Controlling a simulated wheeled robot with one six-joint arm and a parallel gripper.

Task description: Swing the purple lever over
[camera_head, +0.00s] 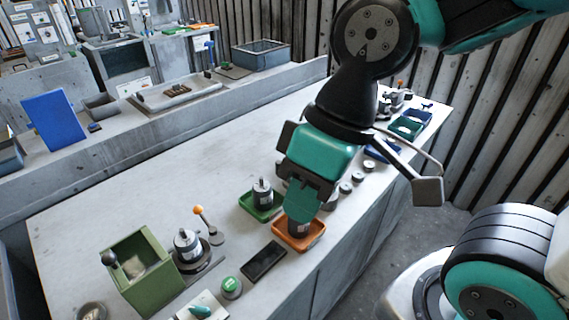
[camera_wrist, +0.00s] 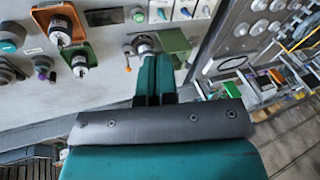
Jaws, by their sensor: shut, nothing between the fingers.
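The purple lever (camera_wrist: 42,68) shows small at the left of the wrist view, on a round base with a purple knob. I cannot make it out in the head view, where my arm covers part of the bench. My gripper (camera_head: 301,208) is shut and empty, pointing down in front of the orange tray in the head view. In the wrist view its teal fingers (camera_wrist: 155,68) are together, well to the right of the purple lever and apart from it.
An orange tray (camera_head: 298,243) and a green tray (camera_head: 262,213) hold motor-like parts. An orange-knobbed lever (camera_head: 205,222), a green box (camera_head: 140,270) and a dark flat slab (camera_head: 264,261) stand nearby. The bench top (camera_head: 150,205) is clear at the back left.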

